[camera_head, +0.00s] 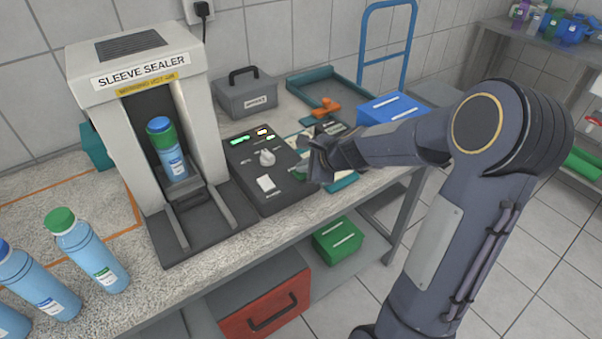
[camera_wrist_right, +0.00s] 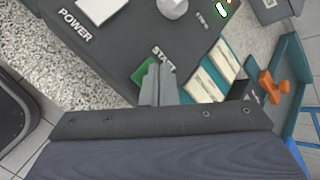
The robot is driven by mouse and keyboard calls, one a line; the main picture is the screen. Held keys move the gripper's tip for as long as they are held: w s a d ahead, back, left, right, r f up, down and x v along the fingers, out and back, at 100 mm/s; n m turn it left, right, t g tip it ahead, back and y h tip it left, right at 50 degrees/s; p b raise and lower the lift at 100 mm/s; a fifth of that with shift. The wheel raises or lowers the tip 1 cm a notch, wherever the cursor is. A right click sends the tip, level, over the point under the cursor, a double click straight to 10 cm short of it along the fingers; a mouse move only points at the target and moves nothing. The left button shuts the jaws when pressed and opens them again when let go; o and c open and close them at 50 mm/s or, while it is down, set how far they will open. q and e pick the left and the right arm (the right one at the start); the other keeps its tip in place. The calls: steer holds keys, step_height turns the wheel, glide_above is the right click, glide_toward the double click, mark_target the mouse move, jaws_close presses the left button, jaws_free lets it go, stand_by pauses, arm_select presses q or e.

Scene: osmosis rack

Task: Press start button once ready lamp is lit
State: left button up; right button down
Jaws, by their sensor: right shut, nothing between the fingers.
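The dark control box (camera_head: 258,194) stands on the bench beside the sleeve sealer (camera_head: 147,72). Its top has a white power switch (camera_head: 267,183), a pale knob (camera_head: 267,157) and small glowing green and whitish indicators (camera_head: 262,131). Their labels are too small to tell which is the ready lamp. The green start button (camera_wrist_right: 145,73) shows in the right wrist view beside the START lettering, partly hidden by my fingers. My right gripper (camera_head: 314,163) is shut and empty, its fingertips (camera_wrist_right: 161,68) over or against the button; contact cannot be told. My left gripper is out of view.
Several similar bottles (camera_head: 90,252) stand at the left. A grey toolbox (camera_head: 245,95), a teal tray (camera_head: 330,88) with an orange tool (camera_head: 325,107), and a blue box (camera_head: 393,108) lie behind the control box.

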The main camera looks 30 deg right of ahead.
mark_target(304, 174)
steer(key=shift+f, duration=0.25)
steer(key=shift+r, duration=0.1)
stand_by(0.3)
steer(key=shift+r+p, duration=0.6)
steer(key=shift+r, duration=0.15)
step_height(304, 174, up, 5)
steer(key=p, duration=0.5)
